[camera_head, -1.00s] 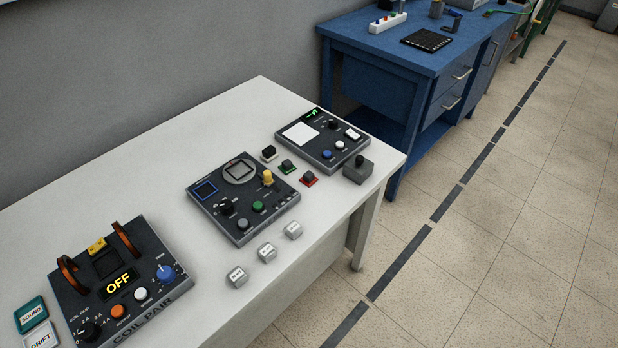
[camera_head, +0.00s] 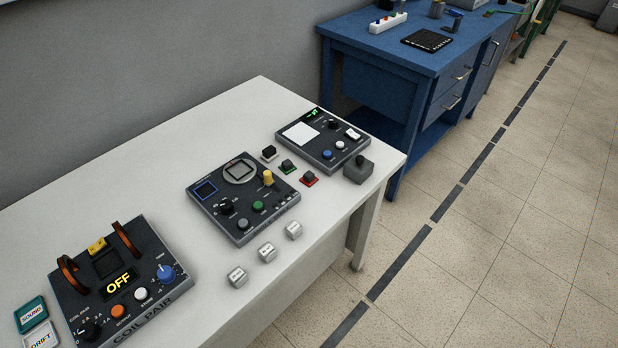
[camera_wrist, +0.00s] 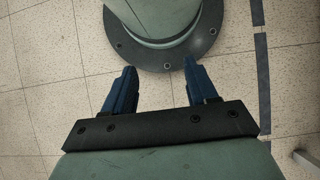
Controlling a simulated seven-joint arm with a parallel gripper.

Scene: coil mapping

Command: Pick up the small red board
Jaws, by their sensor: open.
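The small red board (camera_head: 314,183) lies on the white table, with a dark block on top of it. It sits to the right of the middle grey device and in front of the device at the table's far right corner. My gripper (camera_wrist: 156,78) shows only in the wrist view. Its two blue fingers are spread apart with nothing between them. They point over the tiled floor, toward my own round base. The red board is not in the wrist view.
A green board (camera_head: 294,171) and a white board (camera_head: 262,158), each with a dark block, sit close by. A grey box with a knob (camera_head: 358,171) stands to the right. The middle device (camera_head: 240,224) is on the left. Several silver cubes line the front edge.

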